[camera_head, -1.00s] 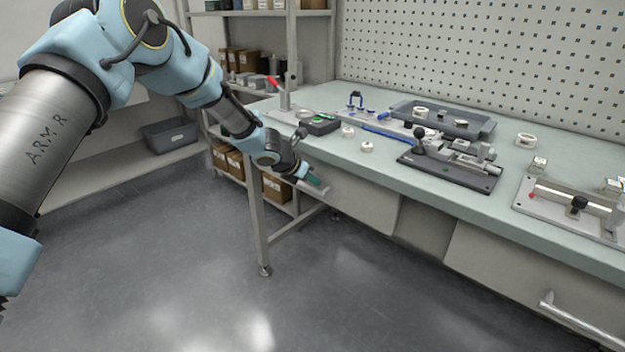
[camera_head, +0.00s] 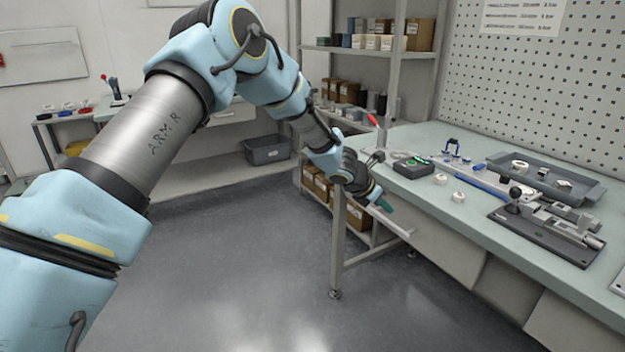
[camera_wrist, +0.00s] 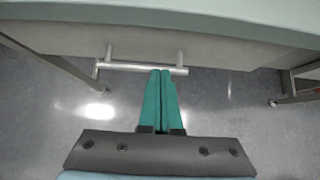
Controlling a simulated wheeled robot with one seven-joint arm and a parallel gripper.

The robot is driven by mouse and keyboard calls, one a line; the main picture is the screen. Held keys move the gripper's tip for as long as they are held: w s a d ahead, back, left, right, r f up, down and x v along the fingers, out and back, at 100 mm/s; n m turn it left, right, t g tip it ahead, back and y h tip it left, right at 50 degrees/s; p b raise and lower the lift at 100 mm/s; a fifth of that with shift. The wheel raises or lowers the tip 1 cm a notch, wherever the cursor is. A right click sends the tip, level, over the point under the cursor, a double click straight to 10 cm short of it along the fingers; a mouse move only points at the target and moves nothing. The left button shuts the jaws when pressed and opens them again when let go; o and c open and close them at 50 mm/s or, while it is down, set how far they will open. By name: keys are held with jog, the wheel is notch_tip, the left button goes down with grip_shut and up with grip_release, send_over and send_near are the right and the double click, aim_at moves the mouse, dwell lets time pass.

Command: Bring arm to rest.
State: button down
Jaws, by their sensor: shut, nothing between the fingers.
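My gripper (camera_head: 387,205) is at the left end of the workbench (camera_head: 420,212), beside its front edge and a little below the top. In the wrist view its two green fingers (camera_wrist: 161,74) lie together, shut with nothing between them. Past the fingertips there is a silver bar handle (camera_wrist: 118,67) on the bench's front; I cannot tell whether they touch it. My arm reaches across the head view from the lower left, bent at the elbow.
On the bench are a black fixture (camera_head: 545,236), a grey tray (camera_head: 592,190), white rings (camera_head: 458,197) and a black-and-green box (camera_head: 412,167). Shelves (camera_head: 345,50) stand behind. A grey bin (camera_head: 268,150) sits on a low shelf. The floor (camera_head: 240,260) in front is clear.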

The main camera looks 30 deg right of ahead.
jog(key=w+a+r+m+t+y, duration=0.1)
jog(key=w+a+r+m, duration=0.25)
jog(key=a, duration=0.65)
jog(key=w+a+r+m+y, duration=0.1)
jog(key=w+a+r+m, duration=0.3)
jog(key=a, duration=0.6)
jog(key=w+a+m+t+y, duration=0.1)
jog(key=w+a+m, duration=0.1)
jog(key=w+a, duration=0.6)
jog(key=s+a+r+m+y, duration=0.1)
jog(key=s+a+m+y, duration=0.1)
jog(key=a, duration=1)
jog(key=s+a+r+m+y, duration=0.1)
jog(key=s+a+m, duration=0.3)
jog(key=a, duration=0.8)
jog(key=s+a+r+m+y, duration=0.1)
jog(key=s+a, duration=0.5)
jog(key=a, duration=0.6)
jog(key=shift+a+r+m+y, duration=0.3)
jog(key=shift+a+m+y, duration=0.1)
jog(key=shift+m+y, duration=0.55)
jog(key=shift+s, duration=0.1)
